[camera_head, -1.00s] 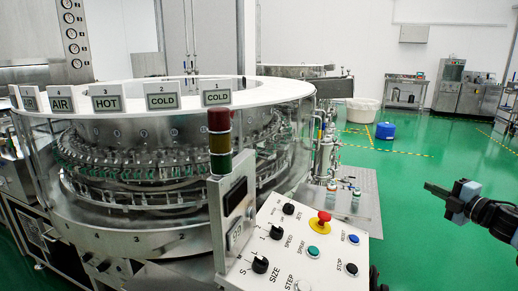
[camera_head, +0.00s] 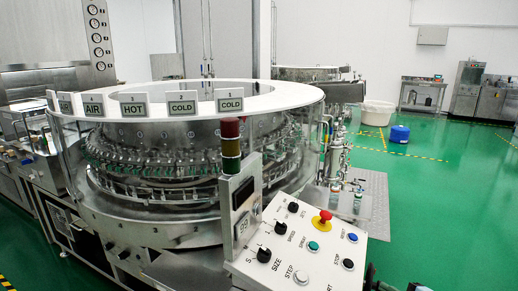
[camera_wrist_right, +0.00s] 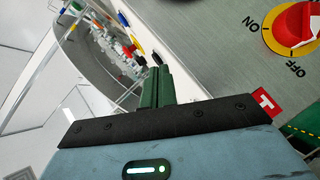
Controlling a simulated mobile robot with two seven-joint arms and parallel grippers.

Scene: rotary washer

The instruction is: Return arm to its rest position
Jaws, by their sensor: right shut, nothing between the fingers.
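My right gripper (camera_wrist_right: 157,85) shows in the right wrist view, its two dark green fingers pressed together with nothing between them. A red rotary switch on a yellow plate marked ON and OFF (camera_wrist_right: 300,28) is at the upper right of the wrist view, apart from the fingers. The round washer (camera_head: 190,185) with its white top ring stands at the left and middle of the head view. My left gripper is in neither view.
The tilted control panel (camera_head: 300,250) with knobs and a red emergency button (camera_head: 322,216) stands at the front. A signal tower (camera_head: 230,145) rises beside it. A blue drum (camera_head: 400,134) and white tub (camera_head: 377,113) are farther back.

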